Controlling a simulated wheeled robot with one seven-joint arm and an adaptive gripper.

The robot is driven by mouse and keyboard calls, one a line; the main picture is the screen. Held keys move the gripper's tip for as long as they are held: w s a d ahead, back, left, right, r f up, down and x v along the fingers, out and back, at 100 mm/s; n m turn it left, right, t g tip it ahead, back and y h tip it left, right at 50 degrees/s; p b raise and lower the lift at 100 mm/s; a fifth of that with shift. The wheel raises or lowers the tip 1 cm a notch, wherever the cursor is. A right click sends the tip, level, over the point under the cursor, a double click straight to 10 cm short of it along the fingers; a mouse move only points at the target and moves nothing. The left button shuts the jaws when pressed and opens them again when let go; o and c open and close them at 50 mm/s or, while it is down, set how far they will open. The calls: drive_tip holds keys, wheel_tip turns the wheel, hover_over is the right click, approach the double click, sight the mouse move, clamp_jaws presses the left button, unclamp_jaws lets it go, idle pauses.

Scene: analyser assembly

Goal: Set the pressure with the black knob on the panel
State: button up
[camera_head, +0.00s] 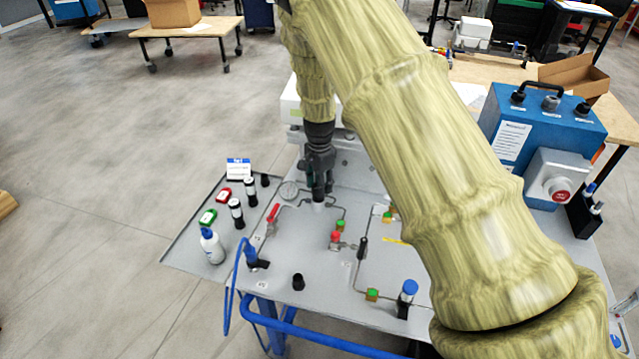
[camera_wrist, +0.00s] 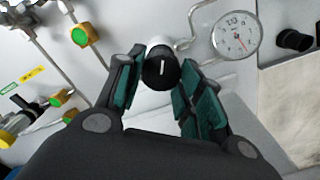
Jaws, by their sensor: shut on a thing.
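The black knob (camera_wrist: 158,72) has a white line on its face and sits on a white body in the wrist view. My gripper (camera_wrist: 160,66) has one teal-padded finger on each side of the knob and is shut on it. In the head view my gripper (camera_head: 318,188) points down at the panel (camera_head: 325,262), over a whitish fitting, and hides the knob. A round pressure gauge (camera_wrist: 236,35) with a white dial is beside the knob; it also shows in the head view (camera_head: 289,190), where its dial is too small to read.
A red-handled valve (camera_head: 273,213) stands left of my gripper. Green-and-orange fittings (camera_head: 340,226), a black lever (camera_head: 362,248) and thin pipes are on the panel. Bottles and small parts stand on the left side. A blue box (camera_head: 545,120) stands at the right.

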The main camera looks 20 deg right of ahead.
idle(0.5)
drive_tip(key=o, duration=1)
wheel_tip(320, 180, up, 12)
idle(0.4)
